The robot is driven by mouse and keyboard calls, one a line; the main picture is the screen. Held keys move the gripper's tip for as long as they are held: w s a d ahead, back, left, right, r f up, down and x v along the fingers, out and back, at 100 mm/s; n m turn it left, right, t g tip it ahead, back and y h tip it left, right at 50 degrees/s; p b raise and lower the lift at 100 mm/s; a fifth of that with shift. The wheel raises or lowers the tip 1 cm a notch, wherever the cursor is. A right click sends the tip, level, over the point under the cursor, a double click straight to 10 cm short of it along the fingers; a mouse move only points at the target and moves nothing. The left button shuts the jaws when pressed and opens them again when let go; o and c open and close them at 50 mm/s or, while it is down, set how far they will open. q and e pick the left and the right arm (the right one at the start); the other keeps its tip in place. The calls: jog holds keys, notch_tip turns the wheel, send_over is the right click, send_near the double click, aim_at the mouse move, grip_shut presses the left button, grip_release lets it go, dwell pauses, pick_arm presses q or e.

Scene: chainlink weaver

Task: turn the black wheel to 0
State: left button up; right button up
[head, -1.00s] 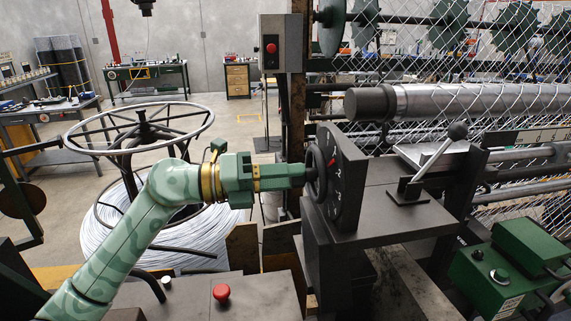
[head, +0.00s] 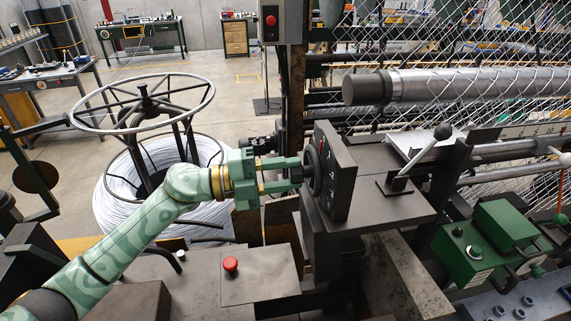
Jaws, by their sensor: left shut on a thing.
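The black wheel (head: 315,167) is mounted on the left face of a dark upright dial plate (head: 338,172). Pale marks show on the plate, but they are too small to read. A small red mark sits near the top of the wheel. My left gripper (head: 300,173) reaches in from the left, level, and its fingers are shut on the wheel's near side. The fingers hide part of the wheel. My right gripper is not in view.
A lever with a black ball knob (head: 442,132) stands right of the plate. A red button (head: 231,264) is on the bench in front. A wire coil (head: 115,195) under a round reel stands at left. A green box (head: 470,250) is at lower right.

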pick_arm(q)
jog(key=shift+n, duration=0.3)
jog(key=o, duration=1)
jog(key=shift+d, duration=0.1)
jog(key=b+v, duration=0.6)
jog(key=v, duration=1)
jog(key=shift+f, duration=0.15)
